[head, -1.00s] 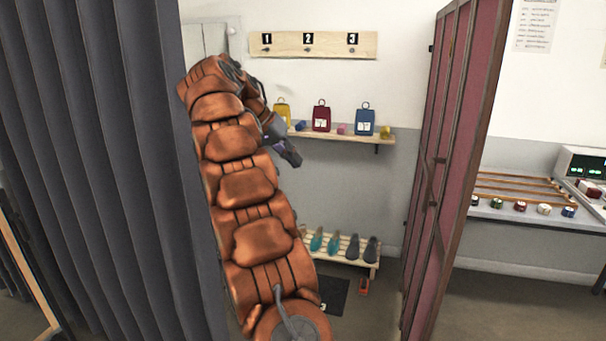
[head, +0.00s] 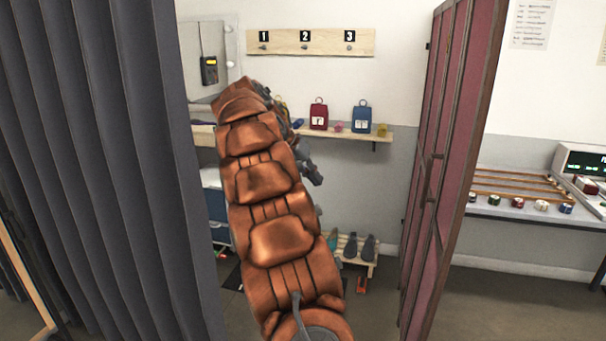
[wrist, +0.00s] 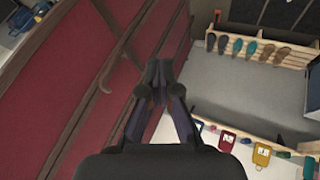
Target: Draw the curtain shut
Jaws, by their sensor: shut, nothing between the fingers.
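The grey curtain (head: 105,150) hangs in tall pleats at the left of the head view. Its right edge stops left of my arm, and the opening between it and the red panel on the right is uncovered. My gripper (head: 316,180) is in front of the opening, apart from the curtain, partly hidden behind my orange arm. In the wrist view my gripper (wrist: 158,72) is shut and empty, with the fingertips together. The curtain is not seen in the wrist view.
A red panel (head: 440,160) with a handle stands right of the opening; the panel also fills the left of the wrist view (wrist: 60,90). Behind are a shelf (head: 385,137) with colored tags, a shoe rack (head: 362,262) and a hook board (head: 390,42). A console table stands right.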

